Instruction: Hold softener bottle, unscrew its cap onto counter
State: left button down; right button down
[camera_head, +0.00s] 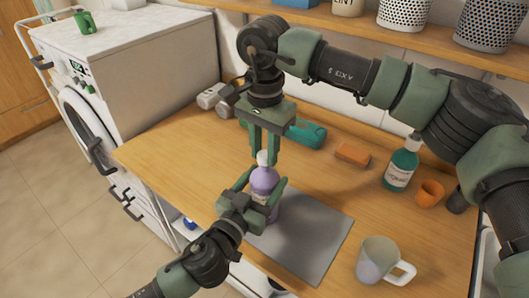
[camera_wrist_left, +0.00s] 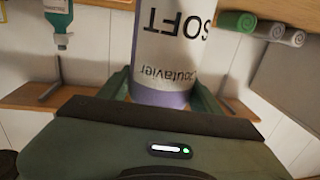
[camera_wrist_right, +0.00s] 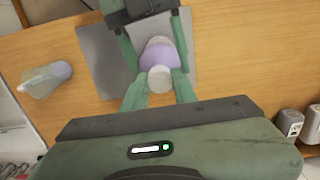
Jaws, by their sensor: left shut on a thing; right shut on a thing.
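The softener bottle is purple and white (camera_head: 264,183) and stands upright at the grey mat on the counter. Its label shows in the left wrist view (camera_wrist_left: 170,50), upside down. My left gripper (camera_head: 262,196) is shut around the bottle's body from the near side. The white cap (camera_head: 264,157) is on top of the bottle. My right gripper (camera_head: 265,158) points down from above and is shut on the cap. In the right wrist view the cap (camera_wrist_right: 160,79) sits between the fingertips, with the purple shoulder of the bottle behind it.
A grey mug (camera_head: 377,262), a teal bottle (camera_head: 401,165), an orange cup (camera_head: 430,193) and an orange block (camera_head: 352,154) stand to the right. A teal object (camera_head: 306,134) lies behind my right gripper. The wooden counter (camera_head: 165,155) is clear at left.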

aim_at(265, 154)
jog(key=shift+r, duration=0.1)
jog(key=shift+r, duration=2)
pick_arm(q)
jog(key=shift+c, duration=1.2)
grip_release()
